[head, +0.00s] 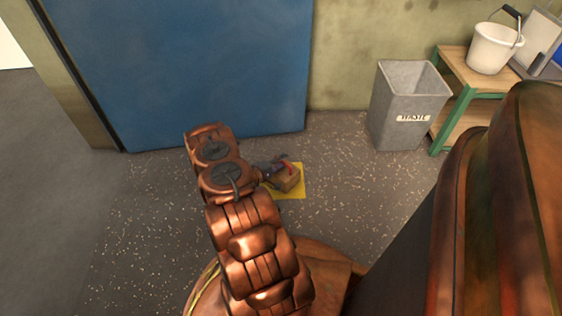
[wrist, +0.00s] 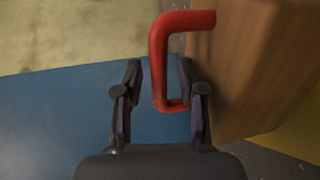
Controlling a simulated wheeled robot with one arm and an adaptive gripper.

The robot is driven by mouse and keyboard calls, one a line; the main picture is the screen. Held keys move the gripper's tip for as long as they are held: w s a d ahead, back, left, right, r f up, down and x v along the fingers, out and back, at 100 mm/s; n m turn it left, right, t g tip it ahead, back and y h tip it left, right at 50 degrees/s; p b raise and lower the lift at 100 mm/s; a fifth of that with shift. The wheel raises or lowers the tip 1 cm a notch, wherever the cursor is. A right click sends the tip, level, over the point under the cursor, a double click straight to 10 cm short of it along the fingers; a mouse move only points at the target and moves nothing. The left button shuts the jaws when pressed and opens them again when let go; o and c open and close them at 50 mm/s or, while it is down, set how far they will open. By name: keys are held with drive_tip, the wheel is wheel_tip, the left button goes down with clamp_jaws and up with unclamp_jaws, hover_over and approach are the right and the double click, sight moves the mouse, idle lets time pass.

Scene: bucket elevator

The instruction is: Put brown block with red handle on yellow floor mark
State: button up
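The brown block (head: 289,180) with its red handle (head: 288,167) stands on the yellow floor mark (head: 299,191) in the head view. In the wrist view the wooden block (wrist: 255,65) fills the right side. The red handle (wrist: 158,65) juts from it to the left. My gripper (head: 272,170) is at the block's left side, low over the floor. In the wrist view its fingers (wrist: 159,75) are apart, one on each side of the handle's bar, with gaps visible. Part of the yellow mark (wrist: 302,132) shows at the lower right.
A blue door (head: 190,70) stands behind my arm. A grey waste bin (head: 400,115) and a wooden bench with green legs (head: 455,68), bearing a white bucket (head: 494,48), stand at the right. Speckled floor around the mark is clear.

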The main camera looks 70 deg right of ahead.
drive_tip(key=shift+r, duration=0.1)
drive_tip(key=shift+w+a+r+p, duration=0.15)
drive_tip(key=shift+w+a+p, duration=0.15)
drive_tip(key=shift+a, duration=0.15)
drive_tip(key=p+v, duration=0.3)
drive_tip(key=v, duration=0.8)
drive_tip(key=shift+p, duration=0.3)
